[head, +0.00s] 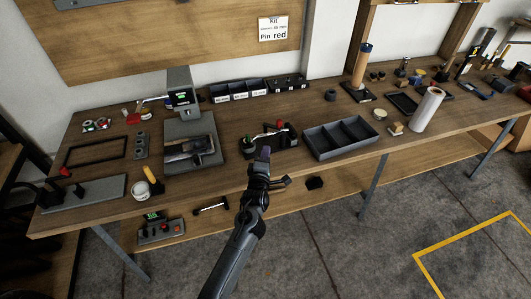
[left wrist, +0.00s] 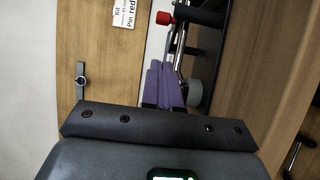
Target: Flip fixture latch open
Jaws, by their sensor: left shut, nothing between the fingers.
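The fixture (head: 284,138) is a dark device with a red-tipped lever (head: 278,124), on the bench near its front edge. In the left wrist view the red knob (left wrist: 165,18) is near the top, beside a thin metal rod (left wrist: 179,48) and dark fixture parts (left wrist: 205,45). My left gripper (head: 264,153) has purple fingers, also seen in the left wrist view (left wrist: 164,82). They are shut and empty, just in front of the fixture. Whether they touch it is unclear. My right gripper is out of view.
A dark divided tray (head: 313,144) stands right of the fixture. A scale-like device (head: 182,99) with a grey plate and part is on the left. Black bins (head: 219,99) line the back. A white roll (head: 427,109) stands farther right. A shelf (head: 285,198) lies below the bench.

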